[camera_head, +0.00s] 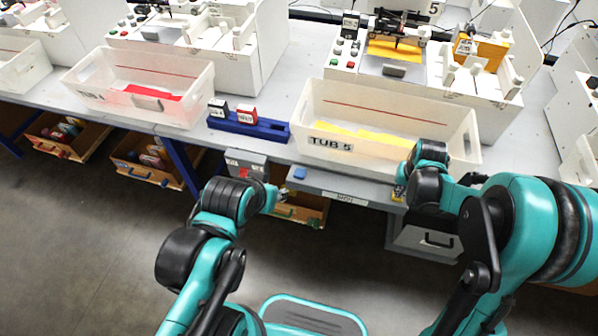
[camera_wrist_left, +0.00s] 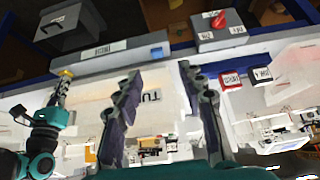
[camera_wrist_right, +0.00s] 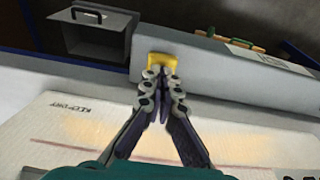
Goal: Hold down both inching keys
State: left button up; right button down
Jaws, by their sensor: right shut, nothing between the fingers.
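A grey bar (camera_head: 330,188) with a label runs along the table's front edge. It carries a blue key (camera_head: 300,173) at its left end and a yellow key (camera_head: 399,192) at its right end. My right gripper (camera_wrist_right: 162,76) is shut and empty, its tips overlapping the lower edge of the yellow key (camera_wrist_right: 163,61); I cannot tell if they touch or press it.
A grey box with a red switch (camera_wrist_left: 218,20) is beside the bar. TUB 5 (camera_head: 330,144) stands behind the bar, and a blue rack (camera_head: 245,127) holds red and dark blocks.

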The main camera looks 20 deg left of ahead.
pick_arm(q)
jog(key=shift+f, duration=0.1)
jog(key=c, duration=0.7)
jog(key=shift+w, duration=0.25)
grip_shut()
jog(key=g, duration=0.7)
send_over(300, 172)
notch_tip(300, 172, down, 8)
jog(key=shift+s+f, duration=0.1)
jog(key=shift+f, duration=2.95)
jog(key=shift+f, duration=0.3)
